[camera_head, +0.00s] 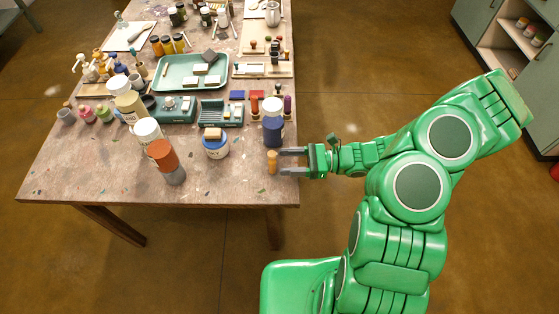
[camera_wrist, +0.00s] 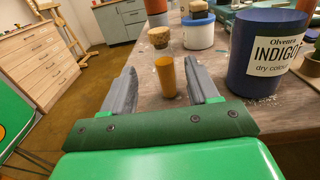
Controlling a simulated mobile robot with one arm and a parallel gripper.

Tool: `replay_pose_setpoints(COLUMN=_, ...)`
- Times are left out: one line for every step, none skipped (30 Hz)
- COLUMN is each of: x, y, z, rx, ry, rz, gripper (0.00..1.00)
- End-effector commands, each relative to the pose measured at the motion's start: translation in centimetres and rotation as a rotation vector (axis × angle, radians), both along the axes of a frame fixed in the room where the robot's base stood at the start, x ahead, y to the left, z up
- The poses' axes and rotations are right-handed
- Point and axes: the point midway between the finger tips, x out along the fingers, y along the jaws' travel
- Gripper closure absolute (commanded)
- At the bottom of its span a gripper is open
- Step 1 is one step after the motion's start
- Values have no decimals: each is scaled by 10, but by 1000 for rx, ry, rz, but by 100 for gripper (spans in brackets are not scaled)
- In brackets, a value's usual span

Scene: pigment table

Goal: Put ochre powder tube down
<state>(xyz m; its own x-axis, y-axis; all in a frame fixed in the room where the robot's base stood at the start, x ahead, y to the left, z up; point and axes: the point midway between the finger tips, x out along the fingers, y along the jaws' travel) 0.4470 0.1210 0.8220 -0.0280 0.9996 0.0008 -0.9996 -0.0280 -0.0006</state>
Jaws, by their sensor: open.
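The ochre powder tube (camera_head: 272,162) stands upright on the table near its right edge. In the wrist view the tube (camera_wrist: 166,77) is a yellow-brown cylinder between my two fingers, with gaps on both sides. My gripper (camera_head: 281,161) is open and level around the tube, reaching in from the right; it also shows in the wrist view (camera_wrist: 162,82). A cork-coloured piece (camera_wrist: 158,38) shows just above the tube; I cannot tell whether it is its stopper. The tube's base looks to be on the tabletop (camera_head: 235,180).
A dark blue jar labelled INDIGO (camera_wrist: 265,55) stands close beside one finger; it shows behind the tube in the head view (camera_head: 273,132). A white jar with blue (camera_head: 216,148) and a rust-and-grey jar (camera_head: 165,160) stand to the left. The front right tabletop is clear.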

Motion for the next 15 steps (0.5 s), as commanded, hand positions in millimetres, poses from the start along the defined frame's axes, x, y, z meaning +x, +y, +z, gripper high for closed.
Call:
replay_pose_setpoints(x=0, y=-4, z=0, rx=-1, ry=0, rz=0, gripper=40)
replay_pose_setpoints(x=0, y=-6, z=0, rx=-1, ry=0, rz=1, gripper=40)
replay_pose_setpoints(x=0, y=-8, z=0, rx=-2, ry=0, rz=1, gripper=40)
replay_pose_setpoints(x=0, y=-9, z=0, rx=-2, ry=0, rz=1, gripper=44)
replay_pose_setpoints(x=-1, y=-10, z=0, rx=-2, ry=0, rz=1, gripper=44)
replay_pose_setpoints(x=-1, y=-11, z=0, rx=-2, ry=0, rz=2, gripper=44)
replay_pose_setpoints(x=-1, y=-11, z=0, rx=-2, ry=0, rz=2, gripper=44)
replay_pose_setpoints(x=-1, y=-11, z=0, rx=-2, ry=0, rz=2, gripper=44)
replay_pose_setpoints(x=-1, y=-12, z=0, rx=-2, ry=0, rz=2, gripper=44)
replay_pose_setpoints(x=-1, y=-12, z=0, rx=-2, ry=0, rz=2, gripper=44)
replay_pose_setpoints(x=-1, y=-12, z=0, rx=-1, ry=0, rz=2, gripper=44)
replay_pose_setpoints(x=-1, y=-11, z=0, rx=-1, ry=0, rz=2, gripper=44)
replay_pose_setpoints(x=-1, y=-11, z=0, rx=-1, ry=1, rz=2, gripper=44)
replay_pose_setpoints(x=-1, y=-11, z=0, rx=-1, ry=1, rz=2, gripper=44)
replay_pose_setpoints(x=-1, y=-11, z=0, rx=-1, ry=0, rz=2, gripper=44)
